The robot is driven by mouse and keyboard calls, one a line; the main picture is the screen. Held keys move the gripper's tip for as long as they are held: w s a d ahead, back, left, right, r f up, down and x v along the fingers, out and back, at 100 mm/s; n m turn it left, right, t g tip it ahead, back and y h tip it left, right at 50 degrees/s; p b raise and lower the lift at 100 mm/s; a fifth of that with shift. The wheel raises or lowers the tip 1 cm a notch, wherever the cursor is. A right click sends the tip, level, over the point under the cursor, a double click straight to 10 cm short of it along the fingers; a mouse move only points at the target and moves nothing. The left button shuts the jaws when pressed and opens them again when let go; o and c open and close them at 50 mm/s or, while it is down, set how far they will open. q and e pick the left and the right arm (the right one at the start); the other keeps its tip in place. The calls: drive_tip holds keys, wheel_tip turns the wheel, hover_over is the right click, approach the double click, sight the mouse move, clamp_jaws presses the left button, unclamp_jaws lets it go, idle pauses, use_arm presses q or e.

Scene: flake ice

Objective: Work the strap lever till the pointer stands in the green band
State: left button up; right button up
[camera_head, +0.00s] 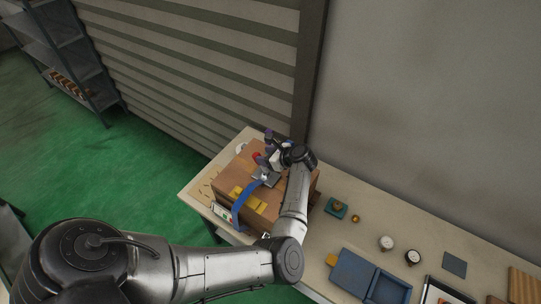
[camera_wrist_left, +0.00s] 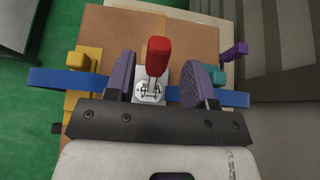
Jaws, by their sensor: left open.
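The strap lever has a red handle (camera_wrist_left: 158,57) on a metal ratchet base (camera_wrist_left: 150,90); the red also shows in the head view (camera_head: 257,156). A blue strap (camera_head: 240,208) runs over a brown box (camera_head: 227,163), and crosses the left wrist view (camera_wrist_left: 55,80) on both sides of the ratchet. My left gripper (camera_head: 265,158) is over the box top. In the left wrist view its purple fingers (camera_wrist_left: 159,82) are open, one on each side of the lever, with gaps showing. A small white and green plate (camera_head: 223,212) sits at the box's front; no pointer can be made out.
The box stands at the left end of a long table (camera_head: 330,240). Yellow (camera_wrist_left: 83,62), teal (camera_wrist_left: 216,73) and purple (camera_wrist_left: 236,52) pieces sit around the strap. A blue case (camera_head: 355,272) and small round items lie to the right. A wall rises behind the table.

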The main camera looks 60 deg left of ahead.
sight(257, 154)
use_arm(q)
drive_tip(key=shift+x, duration=2.1)
drive_tip(key=shift+f, duration=0.1)
drive_tip(key=shift+s+a+f+b, duration=0.1)
drive_tip(key=shift+a+b, duration=0.15)
drive_tip(key=shift+b, duration=0.05)
